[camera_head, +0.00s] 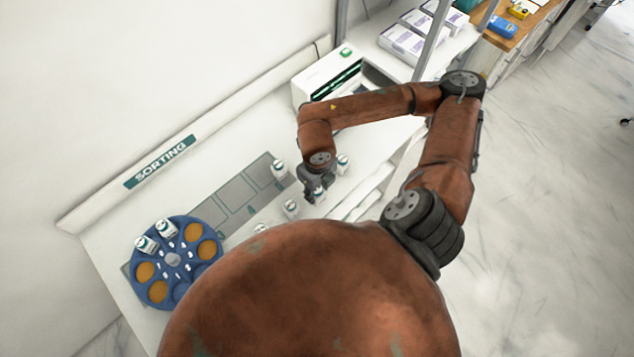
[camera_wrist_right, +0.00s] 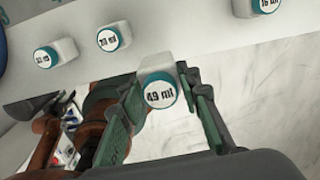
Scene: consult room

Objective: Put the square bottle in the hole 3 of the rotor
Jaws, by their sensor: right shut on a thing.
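My right gripper (camera_head: 314,180) is shut on a white bottle (camera_head: 319,195) with a teal-ringed cap, above the right part of the white table. In the right wrist view, the held bottle (camera_wrist_right: 158,82) reads "49 ml" and its body looks square-sided between the two green finger pads. The blue rotor (camera_head: 187,286) lies at the table's left end. It has several round holes with orange-brown bottoms, and two bottles (camera_head: 145,245) (camera_head: 167,229) stand at its upper-left side. Its hole numbers are too small to read. My left gripper is not in view.
Loose bottles (camera_head: 279,169) (camera_head: 291,208) (camera_head: 343,163) stand around the gripper. A grey marked mat (camera_head: 238,193) lies between them and the rotor. A white machine (camera_head: 327,76) stands behind, near the wall. My own brown body hides the table's front.

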